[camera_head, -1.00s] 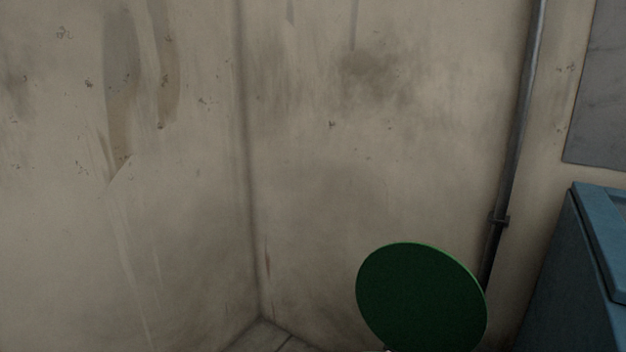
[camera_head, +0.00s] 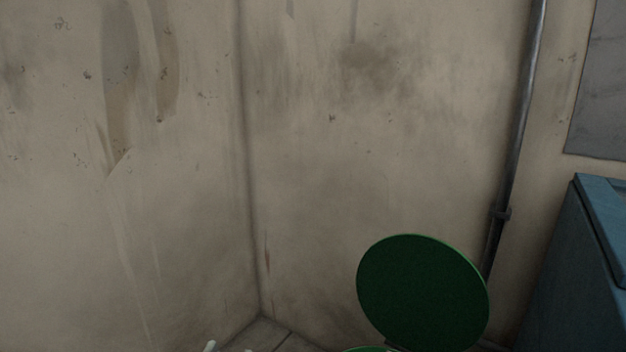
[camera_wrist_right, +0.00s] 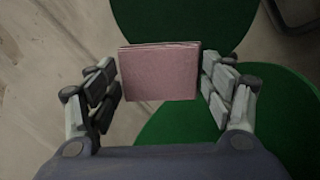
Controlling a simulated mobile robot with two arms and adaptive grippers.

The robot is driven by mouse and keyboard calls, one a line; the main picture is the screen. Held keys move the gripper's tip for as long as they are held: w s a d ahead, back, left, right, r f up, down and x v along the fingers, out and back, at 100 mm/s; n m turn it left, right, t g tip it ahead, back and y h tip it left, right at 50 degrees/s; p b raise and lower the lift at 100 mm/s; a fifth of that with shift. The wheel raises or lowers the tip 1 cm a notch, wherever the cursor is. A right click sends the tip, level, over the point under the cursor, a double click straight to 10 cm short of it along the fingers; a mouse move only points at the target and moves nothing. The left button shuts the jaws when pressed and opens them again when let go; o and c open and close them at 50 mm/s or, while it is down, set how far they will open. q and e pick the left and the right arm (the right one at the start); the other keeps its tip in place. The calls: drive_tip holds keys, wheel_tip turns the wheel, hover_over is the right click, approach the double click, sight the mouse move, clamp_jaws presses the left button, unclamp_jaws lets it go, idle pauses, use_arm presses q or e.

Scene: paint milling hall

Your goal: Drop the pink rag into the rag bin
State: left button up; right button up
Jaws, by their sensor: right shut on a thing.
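The pink rag (camera_wrist_right: 160,72), a folded flat square, shows in the right wrist view between the two fingers of my right gripper (camera_wrist_right: 161,88), which is shut on it. The green rag bin has its round lid (camera_head: 423,292) raised, tilted back near the wall in the head view. A thin green edge (camera_head: 366,349) shows below the lid at the bottom of the picture. In the right wrist view two green round surfaces lie beyond the rag, one above (camera_wrist_right: 185,20) and one at lower right (camera_wrist_right: 268,112). The bin's inside cannot be made out. My left gripper is not in view.
A blue cabinet-like box (camera_head: 580,270) stands to the right of the bin. A grey pipe (camera_head: 517,135) runs down the stained wall behind it. Small pale tips (camera_head: 210,346) show at the bottom edge, too little to identify. Bare floor (camera_head: 262,335) shows in the corner.

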drive_tip(key=o, duration=1.1)
drive_tip(key=s, duration=0.8)
drive_tip(key=s+a+f, duration=0.1)
drive_tip(key=s, duration=0.3)
drive_tip(key=shift+a+f, duration=0.1)
